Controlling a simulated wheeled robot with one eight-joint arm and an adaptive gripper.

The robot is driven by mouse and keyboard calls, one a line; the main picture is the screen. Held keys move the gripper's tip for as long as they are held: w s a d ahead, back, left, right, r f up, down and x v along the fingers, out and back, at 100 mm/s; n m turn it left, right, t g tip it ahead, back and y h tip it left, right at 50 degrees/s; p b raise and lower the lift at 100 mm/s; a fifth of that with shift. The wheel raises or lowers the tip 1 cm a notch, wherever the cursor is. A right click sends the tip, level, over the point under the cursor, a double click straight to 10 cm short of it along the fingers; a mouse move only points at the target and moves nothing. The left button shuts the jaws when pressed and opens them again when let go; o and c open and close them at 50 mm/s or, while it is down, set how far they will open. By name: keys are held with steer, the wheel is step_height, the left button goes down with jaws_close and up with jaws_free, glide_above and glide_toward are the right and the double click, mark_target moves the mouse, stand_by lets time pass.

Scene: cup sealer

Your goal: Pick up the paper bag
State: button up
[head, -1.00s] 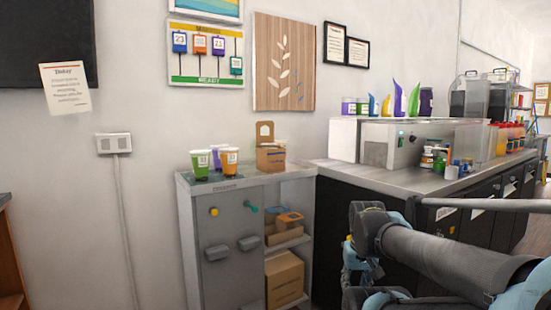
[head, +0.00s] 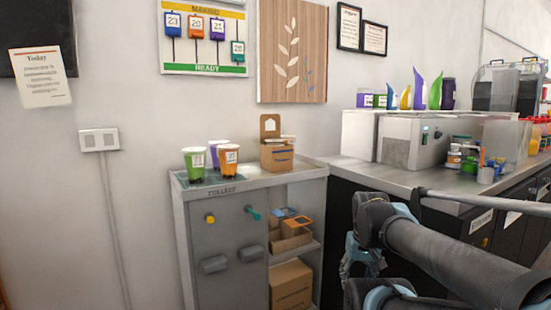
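The brown paper bag (head: 277,156), a boxy carrier with a tall cut-out handle flap, stands upright at the right of the grey cabinet top (head: 245,182). My arm shows at the lower right in dark grey and pale blue links, in front of the counter. My gripper cannot be made out in this view. The bag stands free, with nothing of mine touching it.
A green cup (head: 195,160), an orange cup (head: 228,160) and a purple cup (head: 217,146) stand left of the bag. Cartons fill open shelves below it. A steel counter (head: 400,178) with a machine and bottles extends right.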

steer(key=o, duration=0.9)
steer(key=w+a+r+m+y, duration=0.1)
steer(key=a, duration=0.1)
steer(key=w+a+r+m+t+y, duration=0.1)
steer(key=w+a, duration=0.1)
steer(key=w+a+m, duration=0.1)
steer(key=w, duration=0.1)
steer(key=shift+w+a+r+t+y, duration=0.2)
steer(key=shift+a+r+t+y, duration=0.1)
steer(key=shift+a+r+y, duration=0.1)
steer(key=m+t+y, duration=0.8)
steer(key=m+t, duration=0.3)
steer(key=m, duration=1.5)
glide_toward(277, 157)
steer(key=d, duration=0.4)
steer(key=x, duration=0.5)
steer(key=f+x, duration=0.1)
steer(key=x, duration=1.1)
steer(key=shift+w+a+f, duration=0.1)
steer(key=shift+f, duration=0.1)
